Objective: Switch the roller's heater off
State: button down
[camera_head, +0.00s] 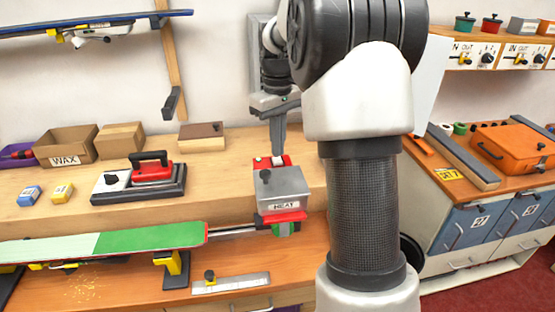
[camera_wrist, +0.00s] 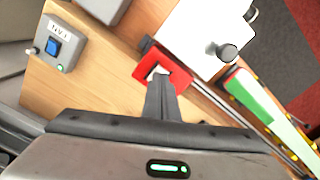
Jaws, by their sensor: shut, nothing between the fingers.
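The roller unit (camera_head: 283,187) stands at the bench's right, a grey box with a black knob and a "HEAT" label on a red body. A red plate with a small white switch is at its back; it shows in the wrist view as the red plate (camera_wrist: 144,70) with the white switch (camera_wrist: 155,71). My gripper (camera_head: 279,152) points down with its fingers together and empty. Its tips (camera_wrist: 159,80) are at the switch and partly cover it; I cannot tell whether they touch. The unit's grey top (camera_wrist: 190,28) and knob (camera_wrist: 228,52) lie beside the fingers.
A grey box (camera_wrist: 72,38) with a blue switch and green light stands near my gripper. An orange case (camera_head: 515,146) is at right.

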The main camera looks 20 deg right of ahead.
aim_at(278, 162)
jog(key=shift+f+b, duration=0.65)
jog(key=shift+f, duration=0.5)
dwell(1.1)
notch_tip(278, 162, up, 7)
jog(key=p, duration=0.6)
dwell(0.6)
jog(key=s+a+r+m+t+p, duration=0.1)
jog(key=s+a+r, duration=0.25)
jog(key=s, duration=0.25)
jog(key=s+a+r+m+t, duration=0.1)
jog(key=s+a+r+t, duration=0.15)
jog(key=s+r, duration=0.3)
jog(key=s+a+f+m+t, duration=0.1)
jog(key=s+a, duration=0.1)
jog(key=s, duration=0.5)
jog(key=s+a+f+t, duration=0.1)
jog(key=s+a, duration=0.1)
jog(key=s, duration=0.5)
jog(key=shift+s+a+m, duration=0.2)
jog(key=shift+a+m, duration=0.15)
jog(key=shift+m, duration=0.05)
